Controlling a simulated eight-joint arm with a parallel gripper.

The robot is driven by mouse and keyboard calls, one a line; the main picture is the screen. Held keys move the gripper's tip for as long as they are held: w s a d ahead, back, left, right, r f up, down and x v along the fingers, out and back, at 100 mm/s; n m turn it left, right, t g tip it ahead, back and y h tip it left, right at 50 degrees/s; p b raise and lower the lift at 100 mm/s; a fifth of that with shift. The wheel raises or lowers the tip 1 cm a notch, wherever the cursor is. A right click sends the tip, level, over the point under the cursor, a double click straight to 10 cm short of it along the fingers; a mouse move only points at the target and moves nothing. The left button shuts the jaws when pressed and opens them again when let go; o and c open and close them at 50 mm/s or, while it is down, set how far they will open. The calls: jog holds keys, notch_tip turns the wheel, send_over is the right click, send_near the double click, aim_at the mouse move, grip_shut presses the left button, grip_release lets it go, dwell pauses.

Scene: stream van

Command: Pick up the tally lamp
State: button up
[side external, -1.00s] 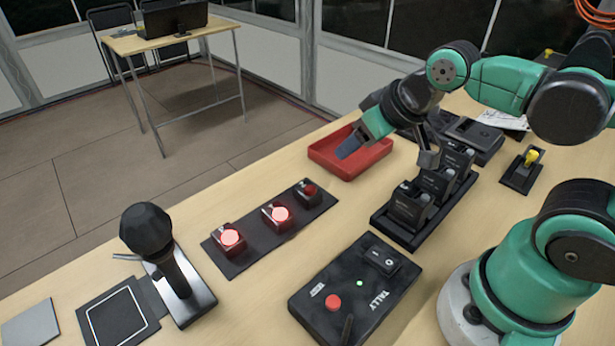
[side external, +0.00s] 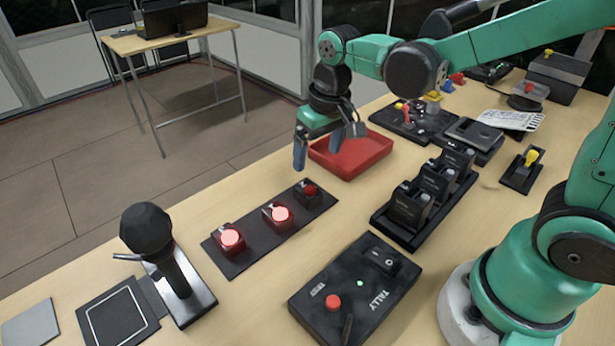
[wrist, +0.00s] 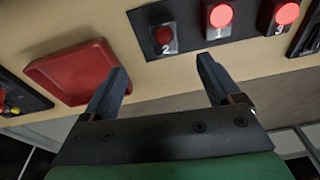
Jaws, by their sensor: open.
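Three tally lamps with red domes sit in a row on a black strip (side external: 250,256) on the table. The left lamp (side external: 231,238) and the middle lamp (side external: 278,214) glow bright. The right lamp (side external: 310,190) is darker. In the wrist view the dark lamp (wrist: 165,35) is marked 2, the glowing middle lamp (wrist: 220,16) looks marked 1, and the other glowing lamp (wrist: 286,14) looks marked 3. My gripper (side external: 322,152) is open and empty, fingers pointing down, above and behind the dark lamp. In the wrist view my gripper (wrist: 162,68) has its fingertips short of that lamp.
A red tray (side external: 350,166) stands close beside my gripper. A black TALLY box (side external: 345,295) is in front. A black rack (side external: 398,232) of several dark blocks is to the right. A microphone (side external: 150,240) stands at the left. Bare table lies between strip and rack.

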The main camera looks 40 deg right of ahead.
aim_at(307, 185)
jog(key=shift+g, duration=0.9)
jog(key=f, duration=0.1)
jog(key=w+f, duration=0.1)
jog(key=f, duration=0.2)
jog(key=shift+w+a, duration=0.35)
jog(key=shift+w, duration=0.05)
jog(key=shift+f, duration=2.7)
grip_shut()
jog(key=shift+r, duration=0.1)
